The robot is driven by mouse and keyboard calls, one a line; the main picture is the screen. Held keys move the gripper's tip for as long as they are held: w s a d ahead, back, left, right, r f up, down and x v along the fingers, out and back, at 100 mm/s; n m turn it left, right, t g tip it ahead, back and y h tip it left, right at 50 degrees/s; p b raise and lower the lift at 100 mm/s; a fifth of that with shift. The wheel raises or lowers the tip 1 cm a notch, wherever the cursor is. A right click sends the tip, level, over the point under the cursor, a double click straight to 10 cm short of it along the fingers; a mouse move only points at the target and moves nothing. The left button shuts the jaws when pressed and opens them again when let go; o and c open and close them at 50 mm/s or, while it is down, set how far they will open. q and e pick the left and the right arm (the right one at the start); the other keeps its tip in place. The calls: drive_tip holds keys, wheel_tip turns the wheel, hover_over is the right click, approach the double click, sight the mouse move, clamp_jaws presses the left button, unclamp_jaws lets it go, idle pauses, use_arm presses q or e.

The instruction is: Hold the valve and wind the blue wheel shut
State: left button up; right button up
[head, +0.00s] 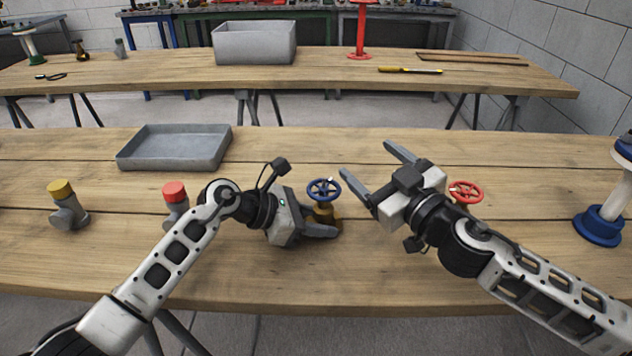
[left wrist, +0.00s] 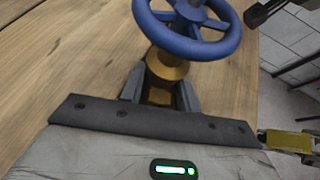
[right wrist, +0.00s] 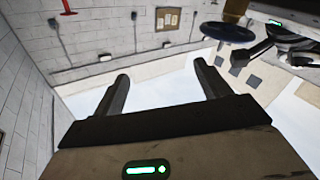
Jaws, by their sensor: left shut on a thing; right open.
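The valve (head: 325,213) has a brass body and stands upright on the near table, with the blue wheel (head: 323,190) on top. My left gripper (head: 326,230) is shut on the brass body, low under the wheel. In the left wrist view, the fingers (left wrist: 161,92) flank the brass body (left wrist: 166,66), and the blue wheel (left wrist: 190,48) is above them. My right gripper (head: 368,161) is open and empty, to the right of the blue wheel and apart from it. In the right wrist view its fingers (right wrist: 161,75) have nothing between them.
A red-wheeled valve (head: 466,192) stands behind my right arm. A red-capped fitting (head: 174,194) is partly behind my left arm; a yellow-capped fitting (head: 68,205) is further left. A grey tray (head: 175,148) lies at the back left. A blue-flanged pipe (head: 600,222) stands far right.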

sight(325, 188)
drive_tip(key=s+f+g+y, duration=0.3)
drive_tip(key=s+f+g, duration=0.1)
drive_tip(key=s, duration=0.3)
drive_tip(key=x, duration=1.2)
drive_tip(key=shift+s+a+f, duration=0.1)
drive_tip(key=shift+a, duration=0.25)
drive_tip(key=c, duration=1)
